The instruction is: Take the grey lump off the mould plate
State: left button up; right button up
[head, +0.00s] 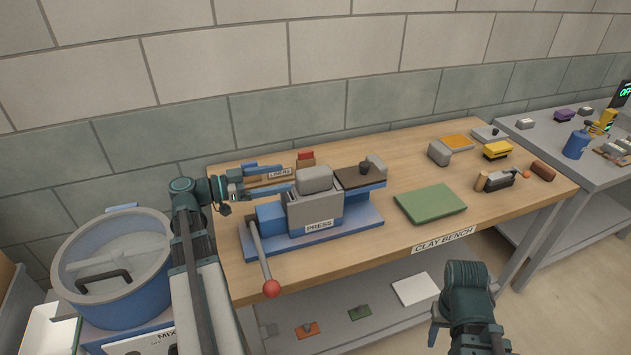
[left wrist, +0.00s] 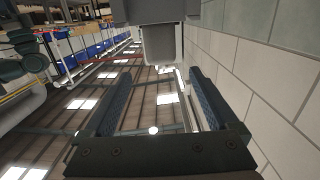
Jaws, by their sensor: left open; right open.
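The press (head: 315,190) stands on the left half of the clay bench. A dark plate (head: 350,178), which appears to be the mould plate, lies on its blue slide, right of the grey press block. A small dark knob-like piece (head: 364,167) is on it. A grey lump (head: 377,163) shows at its right end; I cannot tell whether it rests on the plate. My left gripper (head: 288,178) is open and empty at the press's left side. In the left wrist view, a grey block (left wrist: 162,45) lies beyond its open fingers (left wrist: 158,105).
A red-tipped lever (head: 271,288) juts over the bench's front edge. A green mat (head: 430,203) lies right of the press. A grey block (head: 439,153) and a yellow-topped block (head: 497,150) stand farther back. A blue drum (head: 115,265) is at left. Bare bench surrounds the mat.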

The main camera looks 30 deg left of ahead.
aim_at(314, 170)
pick_arm(q)
jog(key=shift+x, duration=5.2)
jog(key=shift+a, duration=0.1)
grip_shut()
jog(key=shift+r, duration=0.1)
